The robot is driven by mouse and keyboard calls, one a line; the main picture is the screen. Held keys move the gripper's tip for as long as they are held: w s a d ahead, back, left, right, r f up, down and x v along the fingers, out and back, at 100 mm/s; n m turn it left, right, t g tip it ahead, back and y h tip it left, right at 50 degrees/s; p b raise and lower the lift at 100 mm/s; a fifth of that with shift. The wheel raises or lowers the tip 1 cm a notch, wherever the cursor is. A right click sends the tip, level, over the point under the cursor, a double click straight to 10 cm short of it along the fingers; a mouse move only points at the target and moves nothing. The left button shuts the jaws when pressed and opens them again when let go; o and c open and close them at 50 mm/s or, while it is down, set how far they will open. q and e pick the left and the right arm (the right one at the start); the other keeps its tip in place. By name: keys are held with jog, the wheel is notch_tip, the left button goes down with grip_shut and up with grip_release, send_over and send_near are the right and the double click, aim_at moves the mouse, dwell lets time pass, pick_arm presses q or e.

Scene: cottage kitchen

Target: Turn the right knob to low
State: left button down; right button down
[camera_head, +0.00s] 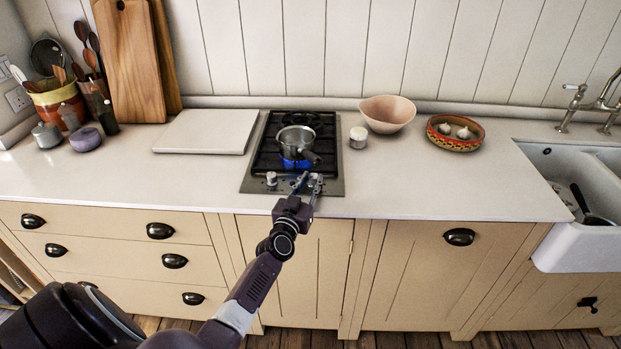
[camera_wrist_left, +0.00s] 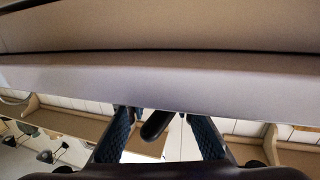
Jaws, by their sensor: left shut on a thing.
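The gas hob (camera_head: 249,178) is set in the white counter, with a left knob (camera_head: 271,178) and a right knob (camera_head: 315,179) on its front strip. My left gripper (camera_head: 309,184) is at the right knob and shut on it, with a finger on either side. The fingers partly hide the knob, and I cannot read its setting. A blue flame (camera_head: 295,164) burns under the small metal saucepan (camera_head: 296,138) on the hob. In the wrist view the gripper's two fingers (camera_wrist_left: 160,122) stand apart, with a dark rounded thing between them. My right gripper is not in view.
The saucepan's handle (camera_head: 312,157) points toward the front, close above the right knob. A white board (camera_head: 203,139) lies to the left. The counter in front right is clear.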

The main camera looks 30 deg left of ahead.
pick_arm(q)
jog(key=y+p, duration=0.1)
jog(key=n+g+y+p, duration=0.1)
jog(key=n+y+p, duration=0.1)
jog(key=shift+w+d+r, duration=0.15)
jog(key=shift+d+r, duration=0.1)
jog(key=shift+r, duration=0.1)
jog(key=shift+d+f+n+g+y+p, duration=0.1)
jog(key=shift+f+n+g+y+p, duration=0.15)
jog(key=shift+n+g+y+p, duration=0.55)
jog(key=shift+y+b, duration=0.3)
jog(key=shift+y, duration=0.1)
